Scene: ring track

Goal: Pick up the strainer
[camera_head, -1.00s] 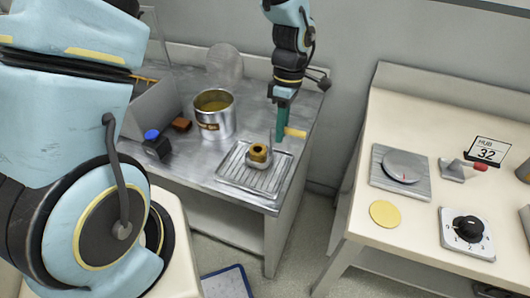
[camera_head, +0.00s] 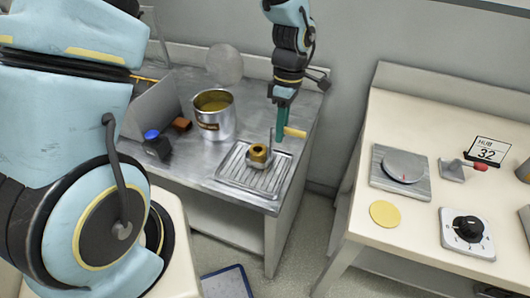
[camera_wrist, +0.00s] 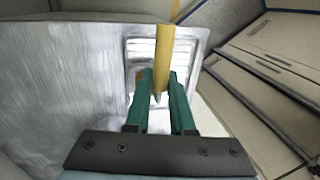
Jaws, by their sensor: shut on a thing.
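My gripper (camera_head: 281,135) is above the right part of the metal bench, its green fingers pointing down. It is shut on the yellow handle of the strainer (camera_head: 296,132), which lies roughly level and sticks out to the right. In the wrist view the strainer's handle (camera_wrist: 164,55) runs between the fingers (camera_wrist: 160,85) and narrows to a grey tip. A thin grey upright piece shows just left of the fingers in the head view. I cannot make out the mesh clearly.
A grooved metal tray (camera_head: 232,178) holds a small yellow-brown cup (camera_head: 259,153) close to the fingers. A large can (camera_head: 214,123), a dark bottle with a blue cap (camera_head: 157,145) and a brown block (camera_head: 182,124) stand left. A cream table (camera_head: 400,235) with several instruments is right, across a gap.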

